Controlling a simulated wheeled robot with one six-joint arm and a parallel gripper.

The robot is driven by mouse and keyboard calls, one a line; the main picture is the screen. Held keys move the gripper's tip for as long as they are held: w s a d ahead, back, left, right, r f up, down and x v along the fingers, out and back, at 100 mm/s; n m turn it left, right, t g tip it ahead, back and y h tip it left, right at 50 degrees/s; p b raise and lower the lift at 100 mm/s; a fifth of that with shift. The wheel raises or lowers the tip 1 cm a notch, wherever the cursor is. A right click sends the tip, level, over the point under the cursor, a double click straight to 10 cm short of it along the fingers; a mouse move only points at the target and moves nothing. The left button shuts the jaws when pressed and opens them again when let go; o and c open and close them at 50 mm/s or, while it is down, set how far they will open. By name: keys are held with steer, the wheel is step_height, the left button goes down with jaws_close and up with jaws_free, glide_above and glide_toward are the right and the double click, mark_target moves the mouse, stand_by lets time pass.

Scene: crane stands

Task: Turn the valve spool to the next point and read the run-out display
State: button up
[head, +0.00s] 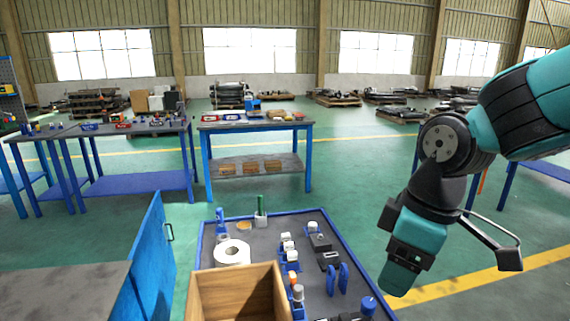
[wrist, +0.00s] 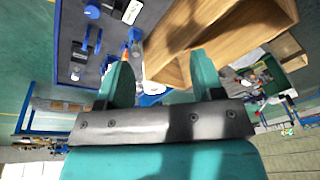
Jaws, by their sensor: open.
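My gripper (head: 402,278) hangs at the right in the head view, above the floor just right of the cart. In the wrist view its two teal fingers stand apart with nothing held between them (wrist: 161,78). The grey-topped, blue-edged cart (head: 262,300) carries a small dark block with a white top (head: 318,240) and a dark box with a pale face (head: 329,261). I cannot tell whether either is the valve spool's stand or the run-out display. No reading is legible.
An open wooden box (head: 237,292) fills the cart's near left part, beside a white roll (head: 232,252). Blue clamp-like parts (head: 337,280) and small bottles (head: 297,295) stand close together on the cart. A workbench (head: 256,124) stands behind, with open green floor between.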

steer(key=s+a+r+m+y, duration=0.1)
steer(key=s+m, duration=0.3)
steer(key=s, duration=0.7)
steer(key=shift+s+a+y, duration=0.2)
steer(key=shift+s+y, duration=0.05)
steer(key=shift+y, duration=0.15)
